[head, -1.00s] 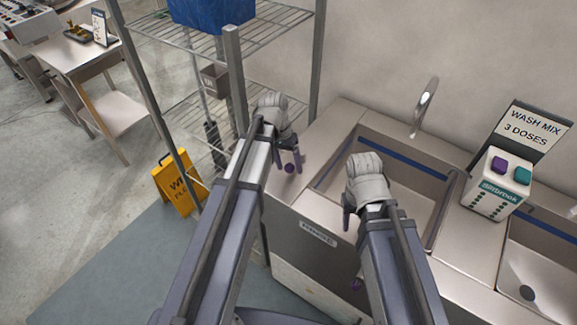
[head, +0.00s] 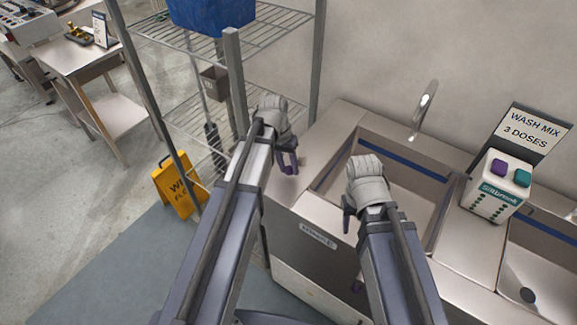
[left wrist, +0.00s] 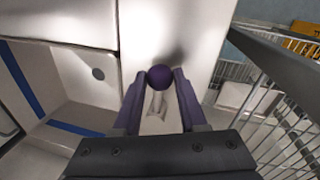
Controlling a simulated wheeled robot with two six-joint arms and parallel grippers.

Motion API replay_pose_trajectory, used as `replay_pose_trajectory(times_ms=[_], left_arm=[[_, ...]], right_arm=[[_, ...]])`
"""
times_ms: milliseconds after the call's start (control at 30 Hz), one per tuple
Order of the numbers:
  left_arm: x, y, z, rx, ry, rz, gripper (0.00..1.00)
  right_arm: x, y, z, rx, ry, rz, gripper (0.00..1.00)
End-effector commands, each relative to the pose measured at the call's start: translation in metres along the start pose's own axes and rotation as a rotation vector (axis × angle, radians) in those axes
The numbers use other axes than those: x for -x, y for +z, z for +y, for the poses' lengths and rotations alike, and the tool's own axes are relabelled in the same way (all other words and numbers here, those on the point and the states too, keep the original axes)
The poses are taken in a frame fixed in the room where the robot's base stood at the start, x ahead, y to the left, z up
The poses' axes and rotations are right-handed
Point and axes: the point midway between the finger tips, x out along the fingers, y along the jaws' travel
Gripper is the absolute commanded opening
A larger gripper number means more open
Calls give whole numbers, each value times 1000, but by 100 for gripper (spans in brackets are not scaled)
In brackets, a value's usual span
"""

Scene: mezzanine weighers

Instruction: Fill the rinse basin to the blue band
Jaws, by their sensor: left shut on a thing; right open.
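The rinse basin (head: 412,198) is the steel sink in the middle of the head view, with a blue band (head: 405,163) around its inner wall. Its inside and blue band also show at left in the left wrist view (left wrist: 20,80); I see no clear water surface. A curved tap spout (head: 424,108) stands behind it. My left gripper (head: 288,168) is at the counter's left end, shut on a purple ball knob (left wrist: 160,76) with a pale metal stem below it. My right gripper (head: 352,250) is open and empty by the basin's front edge; its arm hides part of the basin.
A white dispenser (head: 497,187) with purple and teal buttons stands right of the basin, before a "WASH MIX 3 DOSES" sign (head: 530,132). A second basin (head: 540,265) is at far right. A wire rack (head: 185,110) and yellow floor sign (head: 177,187) stand left.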

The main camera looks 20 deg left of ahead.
Motion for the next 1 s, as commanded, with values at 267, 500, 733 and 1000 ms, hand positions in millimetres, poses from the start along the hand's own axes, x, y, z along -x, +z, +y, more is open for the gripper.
replay_pose_trajectory(times_ms=[267, 500, 733, 1000], left_arm=[[0, 0, 0, 0, 0, 0, 0], [0, 0, 0, 0, 0, 0, 0], [0, 0, 0, 2, 0, 0, 0], [0, 1, 2, 76, 0, 14, 0]], right_arm=[[0, 0, 0, 0, 0, 0, 50], [0, 0, 0, 0, 0, 0, 50], [0, 0, 0, 0, 0, 0, 50], [0, 0, 0, 0, 0, 0, 50]])
